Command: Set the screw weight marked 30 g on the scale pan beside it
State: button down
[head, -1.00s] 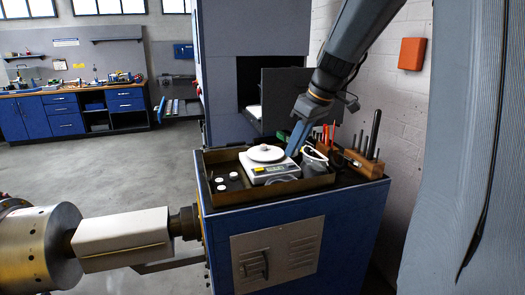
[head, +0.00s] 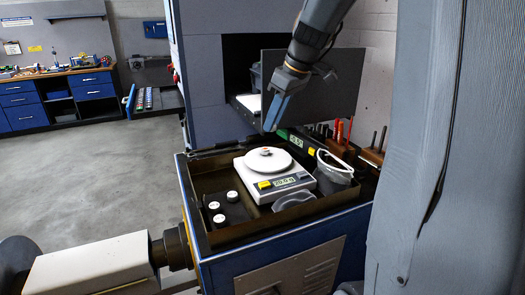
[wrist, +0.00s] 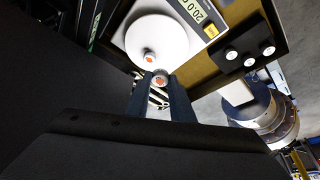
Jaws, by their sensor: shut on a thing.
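The white scale (head: 278,185) stands in the brown tray, its round pan (head: 285,163) on top. One small weight with an orange-red mark (head: 266,151) sits on the pan. It also shows in the wrist view (wrist: 148,57). The wrist view's display (wrist: 196,10) seems to read 20.0. My gripper (head: 269,128) is above the back of the scale, fingers pointing down. In the wrist view my fingers (wrist: 160,88) are shut on a second small screw weight (wrist: 160,78) with a reddish mark. It appears just off the pan's edge. I cannot read either weight's marking.
Several white-topped pieces (head: 214,205) sit in a dark block at the tray's left. A dark panel (head: 335,90) and tools (head: 345,135) are close behind.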

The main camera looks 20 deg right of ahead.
notch_tip(320, 180, down, 10)
jog(key=shift+r+p, duration=0.1)
jog(key=shift+p, duration=1)
jog(key=c, duration=1.6)
grip_release()
jog(key=shift+o, duration=0.2)
jog(key=b+v, duration=0.3)
jog(key=v, duration=0.9)
